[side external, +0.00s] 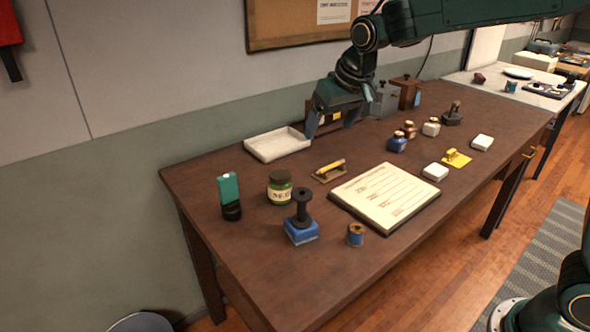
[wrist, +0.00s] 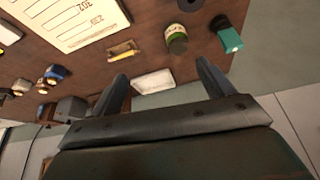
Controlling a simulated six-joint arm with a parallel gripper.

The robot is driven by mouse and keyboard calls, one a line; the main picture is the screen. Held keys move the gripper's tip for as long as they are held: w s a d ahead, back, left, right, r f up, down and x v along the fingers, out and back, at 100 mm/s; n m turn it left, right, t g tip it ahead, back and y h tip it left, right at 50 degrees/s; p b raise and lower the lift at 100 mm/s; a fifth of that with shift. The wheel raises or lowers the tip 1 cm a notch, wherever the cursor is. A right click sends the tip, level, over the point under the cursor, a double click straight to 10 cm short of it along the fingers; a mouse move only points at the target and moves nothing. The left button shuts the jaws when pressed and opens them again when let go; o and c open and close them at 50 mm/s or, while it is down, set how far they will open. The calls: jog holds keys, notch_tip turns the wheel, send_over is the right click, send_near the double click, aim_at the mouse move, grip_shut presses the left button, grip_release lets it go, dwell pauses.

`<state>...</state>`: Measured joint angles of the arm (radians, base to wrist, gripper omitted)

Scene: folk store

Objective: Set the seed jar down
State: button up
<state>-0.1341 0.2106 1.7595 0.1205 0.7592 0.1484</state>
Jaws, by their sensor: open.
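The seed jar appears to be the green jar with a cream label and dark lid (side external: 280,188). It stands upright on the brown table (side external: 215,190), left of centre. It also shows in the wrist view (wrist: 176,40), beyond my fingertips. My gripper (side external: 331,127) is open and empty, above the back of the table, to the right of a shallow white tray (side external: 277,146). It is apart from the jar. In the wrist view, the tray (wrist: 153,82) shows between the spread fingers (wrist: 162,70).
A green-topped black item (side external: 230,195) stands left of the jar, and a black-handled blue block (side external: 301,222) stands in front. A brass-coloured item (side external: 329,171) and a large paper pad (side external: 385,196) lie to the right. Several small bottles (side external: 397,143) and boxes (side external: 405,92) stand farther right.

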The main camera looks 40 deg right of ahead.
jog(key=s+d+r, duration=0.2)
jog(key=s, duration=0.6)
jog(key=s+d+r, duration=0.1)
jog(key=s+r, duration=0.2)
jog(key=s, duration=0.5)
jog(key=s+d+f+n, duration=0.1)
jog(key=s+f, duration=0.3)
jog(key=s, duration=1)
jog(key=shift+s+t, duration=0.25)
jog(key=shift+t, duration=0.15)
